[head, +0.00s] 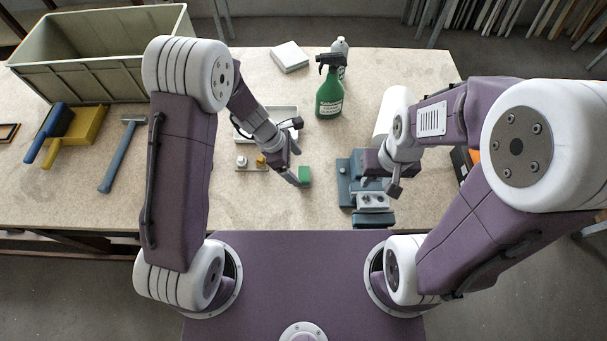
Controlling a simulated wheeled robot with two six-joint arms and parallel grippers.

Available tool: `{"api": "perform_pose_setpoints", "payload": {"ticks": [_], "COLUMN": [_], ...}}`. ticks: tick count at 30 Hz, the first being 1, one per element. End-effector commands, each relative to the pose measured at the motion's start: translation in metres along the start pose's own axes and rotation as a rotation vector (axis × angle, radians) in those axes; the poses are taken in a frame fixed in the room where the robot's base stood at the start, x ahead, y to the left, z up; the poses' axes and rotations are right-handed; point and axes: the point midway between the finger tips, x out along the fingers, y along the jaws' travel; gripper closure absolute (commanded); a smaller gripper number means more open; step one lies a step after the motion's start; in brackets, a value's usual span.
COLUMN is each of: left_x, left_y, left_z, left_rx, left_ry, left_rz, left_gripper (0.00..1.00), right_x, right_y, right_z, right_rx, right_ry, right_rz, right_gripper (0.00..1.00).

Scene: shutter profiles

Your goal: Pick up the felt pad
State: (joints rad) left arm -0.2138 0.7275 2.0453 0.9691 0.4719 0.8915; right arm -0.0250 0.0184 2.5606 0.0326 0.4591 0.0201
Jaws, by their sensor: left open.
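A small green block (305,174), which looks like the felt pad, is near the middle of the table, towards its front. My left gripper (296,180) is open, with its fingertips right beside the green block at its left. I cannot tell whether they touch it or reach around it. My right gripper (393,189) is over a blue-grey fixture (346,193) to the right. Its fingers are too small and overlapped to show whether they are open.
A green spray bottle (330,95) stands behind the green block. A grey tray (284,113) and a small board with fittings (243,168) lie left of it. A hammer (122,156), dustpan (83,125) and large crate (100,50) are at the left.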

Motion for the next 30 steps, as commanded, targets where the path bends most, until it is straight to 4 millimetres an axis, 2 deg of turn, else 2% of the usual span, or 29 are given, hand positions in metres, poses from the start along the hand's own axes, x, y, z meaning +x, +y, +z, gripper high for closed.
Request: {"api": "perform_pose_setpoints", "payload": {"ticks": [5,13,21,22,29,30], "left_x": [0.008,0.053,0.057,0.057,0.057,0.057], "left_y": [-0.001,-0.005,-0.005,-0.005,-0.005,-0.005], "left_z": [0.0,0.002,0.003,0.002,0.002,0.002], "left_rx": [0.003,0.003,0.004,0.004,0.004,0.004], "left_ry": [0.0,0.002,0.001,0.001,0.001,0.001], "left_rz": [0.0,-0.001,0.001,0.001,0.001,0.001], "left_gripper": [0.13,0.13,0.13,0.16,0.8,0.8], "right_x": [0.001,0.009,0.009,0.009,0.009,0.009], "right_y": [0.0,0.0,0.0,0.0,0.0,0.0], "right_z": [0.0,0.001,0.001,0.001,0.001,0.001], "right_rx": [0.0,0.0,0.0,0.0,0.0,0.0], "right_ry": [0.0,0.0,0.0,0.0,0.0,0.0], "right_rz": [0.0,0.0,0.0,0.0,0.0,0.0], "right_gripper": [0.62,0.62,0.62,0.62,0.62,0.62]}}
